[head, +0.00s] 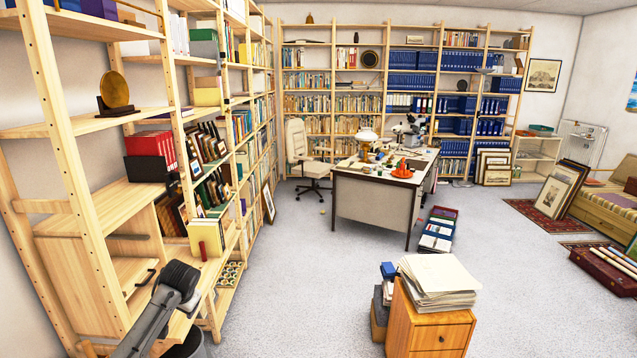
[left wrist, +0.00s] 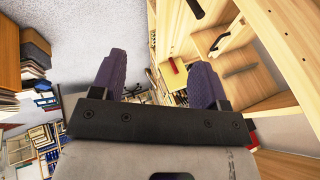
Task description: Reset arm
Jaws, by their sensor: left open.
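My left arm (head: 152,318) comes in at the lower left of the head view, beside the wooden shelf unit (head: 85,180). In the left wrist view my left gripper (left wrist: 157,70) has its two dark fingers spread apart with nothing between them. The wrist view is tilted and shows the shelf unit (left wrist: 275,55) with dark handles to the right of the fingers. I cannot tell the exact gap between gripper and shelves. My right gripper is in neither view.
A wooden cabinet (head: 430,330) topped with stacked papers (head: 440,280) stands at the lower middle right. A desk (head: 375,200) with a microscope and a white office chair (head: 300,150) are further back. Grey floor (head: 290,280) lies open between the shelves and the cabinet.

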